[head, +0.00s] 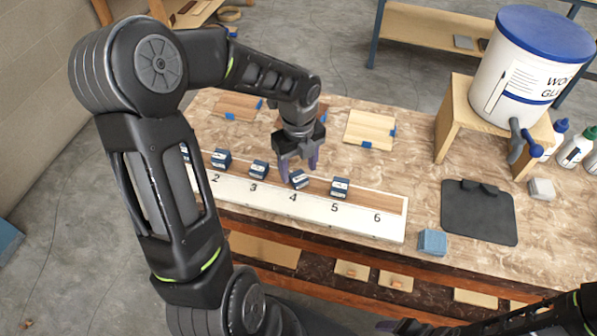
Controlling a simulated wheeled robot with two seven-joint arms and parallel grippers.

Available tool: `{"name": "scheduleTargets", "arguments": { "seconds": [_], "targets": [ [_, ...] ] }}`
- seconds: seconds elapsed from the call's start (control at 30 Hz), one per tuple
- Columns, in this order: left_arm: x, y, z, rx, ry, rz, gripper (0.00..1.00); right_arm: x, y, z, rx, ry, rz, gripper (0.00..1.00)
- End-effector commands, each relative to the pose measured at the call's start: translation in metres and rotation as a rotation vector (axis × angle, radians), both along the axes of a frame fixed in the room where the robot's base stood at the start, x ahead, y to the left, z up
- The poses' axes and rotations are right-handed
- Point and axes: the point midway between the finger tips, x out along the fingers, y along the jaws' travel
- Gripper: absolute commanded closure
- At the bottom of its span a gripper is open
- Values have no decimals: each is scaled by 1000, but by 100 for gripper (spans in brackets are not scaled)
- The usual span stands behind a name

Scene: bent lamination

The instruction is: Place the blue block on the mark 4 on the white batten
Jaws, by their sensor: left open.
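A white batten (385,224) with printed numbers lies along the front of the table. Dark blue blocks with pale labels stand on its wooden strip behind mark 2 (221,158), mark 3 (259,169) and mark 5 (339,187). Another dark blue block (299,180) is at mark 4, turned somewhat differently from its neighbours. My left gripper (299,172) is open, pointing down at this block, with its purple fingers close to either side; contact cannot be told. My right gripper (392,325) shows only partly at the bottom edge.
A lighter blue-grey cube (432,241) lies right of the batten. A black mat (478,212), a grey block (541,189), bottles and a glue tub (520,75) on a wooden stand are at the right. Wooden boards (370,130) lie behind the batten. My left arm hides the batten's left end.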

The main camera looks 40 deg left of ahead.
Motion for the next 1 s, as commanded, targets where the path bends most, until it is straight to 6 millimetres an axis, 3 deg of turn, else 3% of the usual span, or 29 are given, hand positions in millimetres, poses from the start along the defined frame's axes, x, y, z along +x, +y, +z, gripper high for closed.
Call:
{"name": "scheduleTargets", "arguments": {
  "seconds": [0.3,0.43,0.6,1.0],
  "targets": [
    [1,0,66,1,-4,-1,42,0,0,-3,1,-1,1,28],
    [1,0,85,1,-3,-1,42,0,0,-4,1,-1,1,28],
    [0,0,94,-1,0,-1,42,1,0,-4,2,-2,1,28],
    [0,0,94,-1,0,-1,42,1,0,-4,1,-1,1,28]
  ]
}}
